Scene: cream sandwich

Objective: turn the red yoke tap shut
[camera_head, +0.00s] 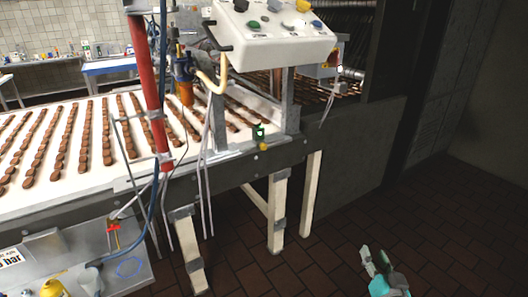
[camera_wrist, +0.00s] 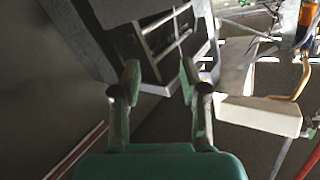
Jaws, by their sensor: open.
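The red yoke tap (camera_head: 113,230) is a small red fitting on the grey metal panel at the lower left of the head view. It is too small there to tell how its handle is turned. I cannot make it out in the wrist view. My gripper (camera_head: 378,264) is at the lower right of the head view, over the brown tiled floor, far to the right of the tap. In the wrist view my gripper (camera_wrist: 160,82) has its two green and grey fingers apart, with nothing between them.
A white conveyor (camera_head: 75,190) with rows of brown biscuits runs across the left. A red post (camera_head: 147,85), hanging hoses and a white control box (camera_head: 275,40) stand along its near side. Pale legs (camera_head: 279,212) stand below. The tiled floor (camera_head: 430,215) at the right is clear.

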